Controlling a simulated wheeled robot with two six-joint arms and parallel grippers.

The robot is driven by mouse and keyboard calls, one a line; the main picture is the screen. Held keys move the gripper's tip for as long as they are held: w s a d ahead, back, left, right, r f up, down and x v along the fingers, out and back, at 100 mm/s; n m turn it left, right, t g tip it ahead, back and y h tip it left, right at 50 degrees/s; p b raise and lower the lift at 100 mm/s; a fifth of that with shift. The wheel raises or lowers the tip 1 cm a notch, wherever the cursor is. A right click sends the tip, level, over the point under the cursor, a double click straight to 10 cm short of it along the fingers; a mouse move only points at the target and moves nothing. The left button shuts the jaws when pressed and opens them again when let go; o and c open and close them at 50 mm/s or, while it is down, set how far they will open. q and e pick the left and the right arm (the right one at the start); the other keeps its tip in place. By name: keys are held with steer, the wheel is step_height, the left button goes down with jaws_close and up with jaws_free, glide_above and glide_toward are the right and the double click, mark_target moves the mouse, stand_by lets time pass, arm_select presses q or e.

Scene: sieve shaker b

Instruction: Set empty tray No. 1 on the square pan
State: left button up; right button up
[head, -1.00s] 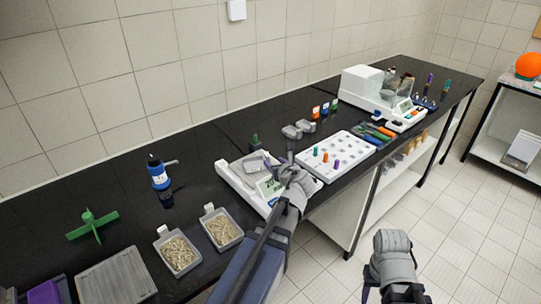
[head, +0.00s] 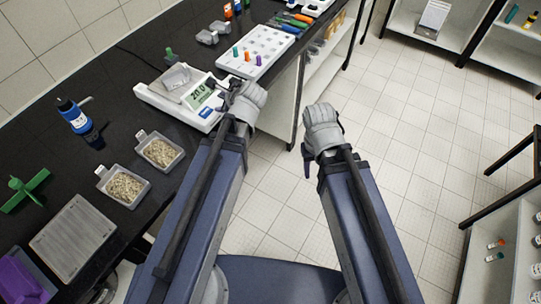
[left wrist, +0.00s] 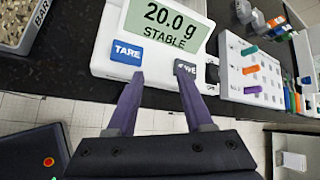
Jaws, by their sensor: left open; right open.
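A white balance (head: 160,98) stands on the black bench, its display reading 20.0 g STABLE in the left wrist view. A small grey tray (head: 176,77) sits on the balance's square pan (head: 196,78); its number is not legible. My left gripper (head: 230,88) is open and empty at the balance's front right, beside the display; in the left wrist view its purple fingers (left wrist: 158,73) are apart over the front edge near the TARE button (left wrist: 127,51). My right gripper (head: 307,160) is open and empty over the floor.
Two small grey trays (head: 207,37) lie behind the white peg board (head: 256,52).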

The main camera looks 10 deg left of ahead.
arm_select(q)
steer(key=s+d+f+n+g+h, duration=0.3)
steer(key=s+d+n, duration=0.4)
steer(key=s+d, duration=0.1)
steer(key=s+d+f+n+g+h, duration=0.3)
steer(key=s+d+n, duration=0.4)
steer(key=d, duration=0.4)
steer(key=shift+s+f+n+g, duration=0.3)
steer(key=shift+s+f, duration=0.2)
steer(key=shift+f, duration=0.1)
